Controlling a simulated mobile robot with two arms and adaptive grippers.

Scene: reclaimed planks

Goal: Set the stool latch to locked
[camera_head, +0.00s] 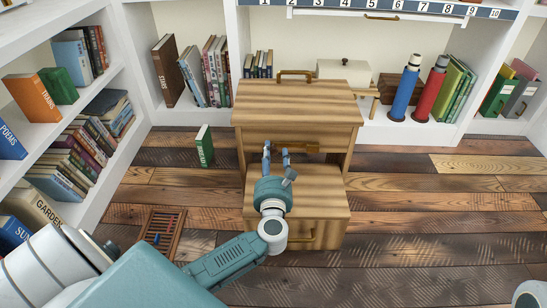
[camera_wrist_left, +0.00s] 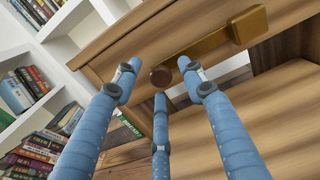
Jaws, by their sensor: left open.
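The wooden stool (camera_head: 298,98) stands upright in the middle, with a lower step (camera_head: 318,190) in front. A brass-coloured bar (camera_head: 308,148) is on its upper front face. In the left wrist view the bar (camera_wrist_left: 215,42) has a thick block at its right end, and a dark round knob (camera_wrist_left: 161,77) sits near its left end. I cannot tell the latch setting. My left gripper (camera_head: 276,150) is open and empty in front of this face, above the step. In the wrist view its blue fingers (camera_wrist_left: 158,90) are spread around the knob, with no clear contact. My right gripper is out of view.
Bookshelves stand at the left and back. A green book (camera_head: 204,146) stands on the floor left of the stool, and a wooden rack (camera_head: 163,234) lies nearer. Blue (camera_head: 405,88) and red (camera_head: 431,90) flasks stand at back right. The plank floor (camera_head: 430,200) at right is clear.

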